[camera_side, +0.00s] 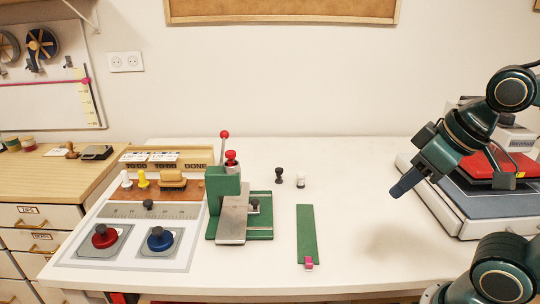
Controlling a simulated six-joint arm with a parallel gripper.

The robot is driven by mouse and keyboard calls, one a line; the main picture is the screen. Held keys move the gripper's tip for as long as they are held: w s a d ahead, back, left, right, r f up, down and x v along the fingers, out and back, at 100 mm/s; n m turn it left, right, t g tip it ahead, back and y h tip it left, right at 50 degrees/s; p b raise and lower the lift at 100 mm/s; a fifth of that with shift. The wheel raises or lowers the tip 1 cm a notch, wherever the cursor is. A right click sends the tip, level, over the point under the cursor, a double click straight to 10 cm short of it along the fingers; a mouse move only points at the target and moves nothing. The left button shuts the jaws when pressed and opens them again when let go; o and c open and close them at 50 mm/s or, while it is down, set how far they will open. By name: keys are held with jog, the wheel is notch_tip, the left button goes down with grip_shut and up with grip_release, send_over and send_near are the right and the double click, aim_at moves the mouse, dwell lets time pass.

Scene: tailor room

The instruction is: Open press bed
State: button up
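A small green press (222,188) stands left of the middle of the white table, with red-knobbed levers on top. A silver plate (233,220) lies at its front, over a green base (260,229). A small black knob (254,204) stands on the base. I cannot tell from this view how far the bed is out. My gripper (401,187) hangs at the right, pointing down and left, well apart from the press and above the table. Its fingers overlap in this view, so their opening is hidden. Nothing shows at its tips.
A green strip (307,234) with a pink end lies right of the press. Black (279,175) and white (300,181) pieces stand behind it. A red-topped machine (496,163) is partly behind my arm. The right-centre table is clear.

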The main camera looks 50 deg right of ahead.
jog(key=shift+o, duration=0.6)
jog(key=n+g+y, duration=0.2)
jog(key=n, duration=0.3)
send_over(256, 200)
jog(key=s+d, duration=0.2)
jog(key=s, duration=0.4)
notch_tip(256, 200, down, 7)
jog(key=shift+w+r, duration=0.2)
jog(key=shift+f, duration=0.1)
jog(key=shift+w+x, duration=0.15)
jog(key=shift+x, duration=3.25)
jog(key=shift+w+x, duration=0.15)
jog(key=shift+x, duration=3.2)
jog(key=shift+d, duration=0.15)
jog(key=shift+m, duration=0.3)
grip_shut()
